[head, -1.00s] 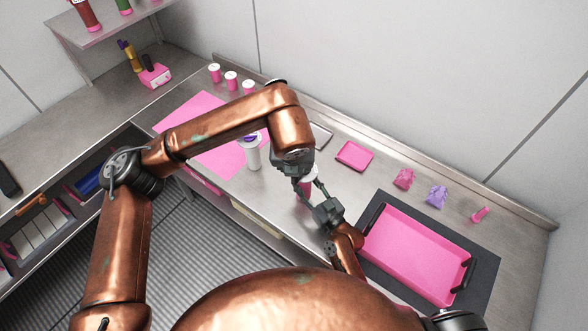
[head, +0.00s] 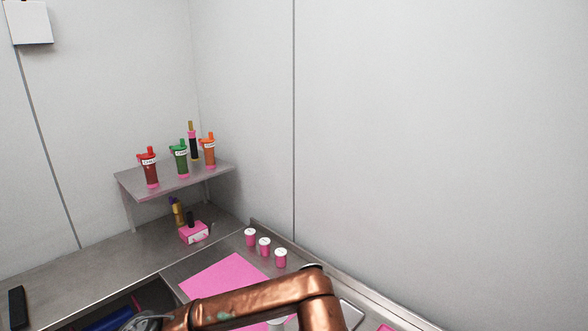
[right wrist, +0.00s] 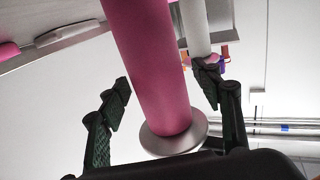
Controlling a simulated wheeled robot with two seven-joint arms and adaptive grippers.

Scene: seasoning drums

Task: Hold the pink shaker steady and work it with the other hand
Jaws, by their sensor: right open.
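The right wrist view shows a long pink cylinder with a metal disc at its near end, apparently the pink shaker (right wrist: 150,65). It stands between the fingers of my right gripper (right wrist: 163,82). These dark fingers are open, one on each side, with a visible gap on the left. Whether the right finger touches it I cannot tell. The head view looks too high to show the shaker or either gripper. Only my copper left arm shows at its bottom edge, with its gripper out of frame.
Three small pink jars with white lids (head: 264,247) stand along the back of the counter beside a pink mat (head: 222,276). A shelf (head: 175,182) holds red, green, dark and orange bottles. A pink box (head: 193,232) sits below. A white cylinder (right wrist: 195,28) stands behind the pink one.

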